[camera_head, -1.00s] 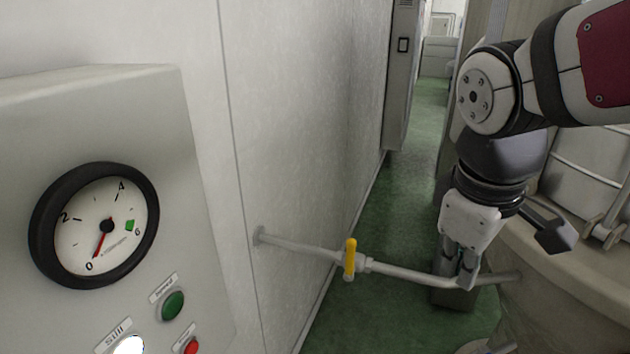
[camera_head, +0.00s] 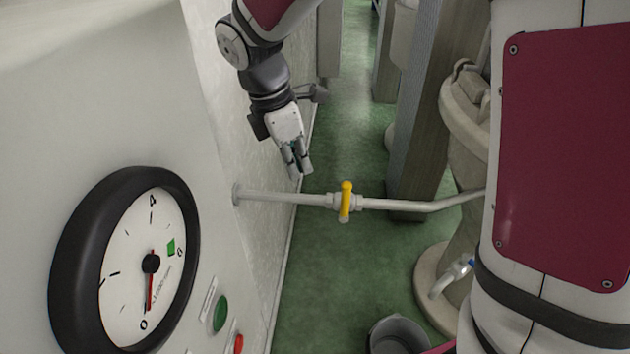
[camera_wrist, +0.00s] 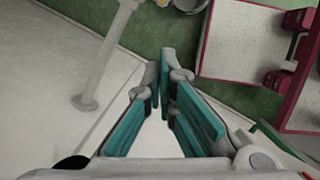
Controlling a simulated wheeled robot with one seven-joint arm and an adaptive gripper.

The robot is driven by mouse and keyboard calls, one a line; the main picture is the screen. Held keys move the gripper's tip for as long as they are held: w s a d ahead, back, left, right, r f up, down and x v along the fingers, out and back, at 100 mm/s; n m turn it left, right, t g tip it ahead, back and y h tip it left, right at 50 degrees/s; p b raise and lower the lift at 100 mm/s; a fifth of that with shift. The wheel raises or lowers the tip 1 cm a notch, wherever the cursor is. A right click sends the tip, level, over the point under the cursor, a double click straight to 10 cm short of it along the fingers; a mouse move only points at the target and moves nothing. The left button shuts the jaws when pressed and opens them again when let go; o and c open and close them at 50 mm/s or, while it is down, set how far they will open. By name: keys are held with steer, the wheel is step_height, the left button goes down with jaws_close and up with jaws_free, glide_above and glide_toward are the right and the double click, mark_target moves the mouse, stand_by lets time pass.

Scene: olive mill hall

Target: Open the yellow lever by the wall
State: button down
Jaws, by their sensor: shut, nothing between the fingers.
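The yellow lever (camera_head: 346,200) sits on a valve in a white horizontal pipe (camera_head: 285,198) that comes out of the wall. The lever stands across the pipe. My gripper (camera_head: 301,172) is shut and empty, pointing down, above and to the left of the lever, close to the wall. It is apart from the pipe and the lever. In the wrist view my gripper's fingers (camera_wrist: 165,85) converge at their tips. The pipe (camera_wrist: 108,55) meets the wall there at its left. A small bit of yellow (camera_wrist: 154,3) shows at that view's top edge.
A control panel with a round gauge (camera_head: 125,262), a green button (camera_head: 220,314) and a red button (camera_head: 238,344) fills the left. A large vessel (camera_head: 466,125) stands at the right. A grey bucket (camera_head: 398,336) is on the floor. Green floor (camera_head: 340,265) is clear below the pipe.

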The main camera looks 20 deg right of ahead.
mark_target(345, 203)
steer(key=d+f, duration=0.6)
steer(key=f, duration=0.3)
steer(key=shift+w+d+f+p, duration=0.25)
steer(key=shift+w+f+p, duration=0.1)
stand_by(0.3)
steer(key=shift+d+r, duration=0.1)
steer(key=shift+d, duration=0.05)
steer(key=shift+d+y+p, duration=0.15)
steer(key=shift+y+p, duration=0.15)
steer(key=shift+p, duration=0.05)
